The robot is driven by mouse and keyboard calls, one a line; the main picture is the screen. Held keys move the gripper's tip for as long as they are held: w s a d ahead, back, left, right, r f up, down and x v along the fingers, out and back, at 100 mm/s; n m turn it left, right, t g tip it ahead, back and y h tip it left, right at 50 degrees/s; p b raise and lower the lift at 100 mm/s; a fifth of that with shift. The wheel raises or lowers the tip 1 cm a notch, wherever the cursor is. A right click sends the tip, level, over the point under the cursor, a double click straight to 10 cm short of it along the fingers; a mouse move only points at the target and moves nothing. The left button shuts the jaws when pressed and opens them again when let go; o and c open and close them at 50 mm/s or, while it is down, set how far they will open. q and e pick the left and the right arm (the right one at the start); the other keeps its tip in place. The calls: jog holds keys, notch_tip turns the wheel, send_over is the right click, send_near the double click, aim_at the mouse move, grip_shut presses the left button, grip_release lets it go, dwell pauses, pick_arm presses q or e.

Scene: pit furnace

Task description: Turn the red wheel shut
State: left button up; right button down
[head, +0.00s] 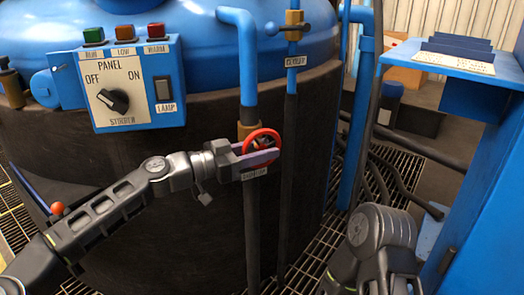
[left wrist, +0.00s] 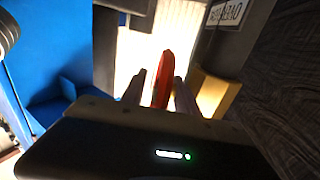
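The red wheel (head: 262,134) sits on a brass valve on a vertical pipe in front of the dark furnace wall. My left gripper (head: 262,160) reaches it from the left, with its purple fingers at the wheel's lower part. In the left wrist view the wheel's red rim (left wrist: 162,80) stands edge-on between the two fingers (left wrist: 160,92). A gap shows between the rim and the left finger, so the gripper looks open around the rim. Its fingers hide part of the wheel in the head view. My right gripper is out of view.
A label plate (head: 254,173) hangs just below the wheel. A second pipe with a brass valve (head: 294,20) runs close on the right. A switch panel (head: 125,85) is at upper left. A blue stand with a shelf (head: 450,60) is at right, above the grating floor.

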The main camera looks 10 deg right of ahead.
pick_arm(q)
jog(key=shift+c, duration=0.6)
grip_shut()
jog(key=shift+r+y+p, duration=0.25)
jog(key=shift+y+p, duration=0.05)
jog(key=shift+p, duration=0.5)
jog(key=y+p, duration=0.2)
jog(key=p, duration=0.2)
jog(key=g+y+p, duration=0.1)
jog(key=p, duration=0.3)
jog(key=shift+r+y+p, duration=0.3)
jog(key=shift+r+y, duration=0.1)
jog(key=y+p, duration=0.1)
jog(key=p, duration=0.3)
jog(key=shift+f+y, duration=0.2)
jog(key=shift+y, duration=0.2)
jog(key=shift+a+f+p, duration=0.1)
jog(key=shift+f+p, duration=0.1)
jog(key=shift+p, duration=0.35)
jog(key=shift+f+g+y, duration=0.25)
jog(key=shift+g+y, duration=0.05)
jog(key=shift+y, duration=0.1)
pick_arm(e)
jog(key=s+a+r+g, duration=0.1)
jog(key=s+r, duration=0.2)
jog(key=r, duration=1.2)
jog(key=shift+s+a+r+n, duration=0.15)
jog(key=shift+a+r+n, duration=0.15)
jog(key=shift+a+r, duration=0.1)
